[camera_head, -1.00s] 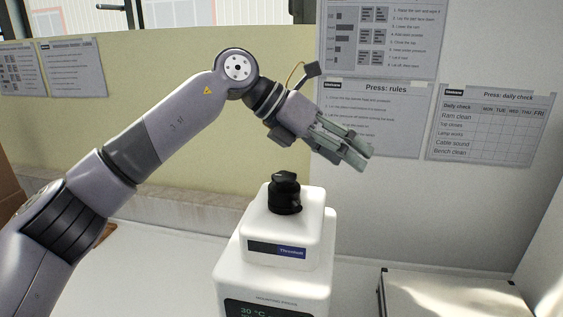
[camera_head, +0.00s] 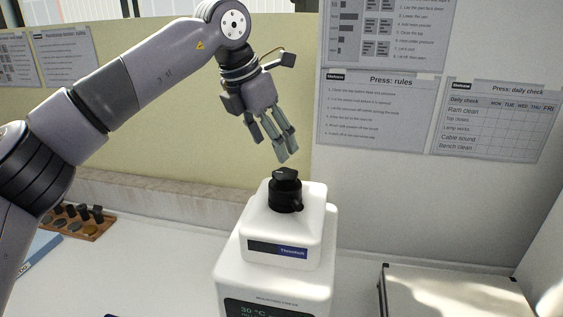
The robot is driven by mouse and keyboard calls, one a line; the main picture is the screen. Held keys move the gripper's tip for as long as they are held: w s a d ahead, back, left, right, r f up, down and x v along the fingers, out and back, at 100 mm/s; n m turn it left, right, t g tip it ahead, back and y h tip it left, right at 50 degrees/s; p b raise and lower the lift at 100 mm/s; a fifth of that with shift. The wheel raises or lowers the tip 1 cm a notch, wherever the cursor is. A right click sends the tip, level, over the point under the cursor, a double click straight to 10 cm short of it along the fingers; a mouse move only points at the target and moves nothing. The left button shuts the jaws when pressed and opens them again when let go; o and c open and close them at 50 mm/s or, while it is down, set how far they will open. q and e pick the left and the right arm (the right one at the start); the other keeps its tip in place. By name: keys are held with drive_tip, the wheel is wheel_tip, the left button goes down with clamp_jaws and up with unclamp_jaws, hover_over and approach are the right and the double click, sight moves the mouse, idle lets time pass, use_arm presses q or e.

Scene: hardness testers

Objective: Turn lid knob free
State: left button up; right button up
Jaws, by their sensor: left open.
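The black lid knob (camera_head: 285,188) sits on top of the white press (camera_head: 262,228), which has a dark and blue label on its front and a display showing 30 °C lower down. My left gripper (camera_head: 284,157) is open and empty. Its fingers point down and slightly right, with the tips just above the knob in the picture. I see no contact with the knob. My right gripper is not in view.
A wooden rack (camera_head: 84,222) with several dark pieces stands at the left on the white bench. A pale box (camera_head: 455,295) stands at the lower right. Paper notices (camera_head: 378,112) hang on the wall behind. The bench between rack and press is clear.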

sight(285, 173)
use_arm(q)
drive_tip(key=p+x, duration=0.2)
drive_tip(key=x, duration=0.5)
drive_tip(key=shift+d+f, duration=0.2)
drive_tip(key=shift+f, duration=0.1)
drive_tip(key=shift+c, duration=0.3)
drive_tip(key=c, duration=1.1)
